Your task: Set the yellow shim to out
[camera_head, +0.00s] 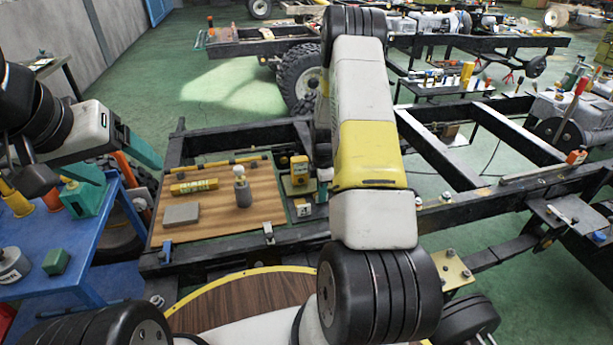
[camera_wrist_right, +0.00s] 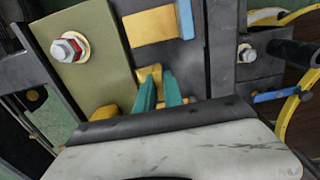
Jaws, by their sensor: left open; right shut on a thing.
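In the right wrist view my right gripper (camera_wrist_right: 160,92) has its two green fingers close together on a small yellow piece (camera_wrist_right: 153,72), which looks like the yellow shim. It sits between the dark rail and an olive plate with a bolt. The fingers cover much of it, so I cannot tell how far in or out it stands. A flat yellow plate (camera_wrist_right: 150,25) with a blue edge lies just above it. My forearm hides the right gripper in the head view.
The blue table (camera_head: 80,257) holds several small items. The olive plate (camera_wrist_right: 95,60) and dark rails crowd the right gripper.

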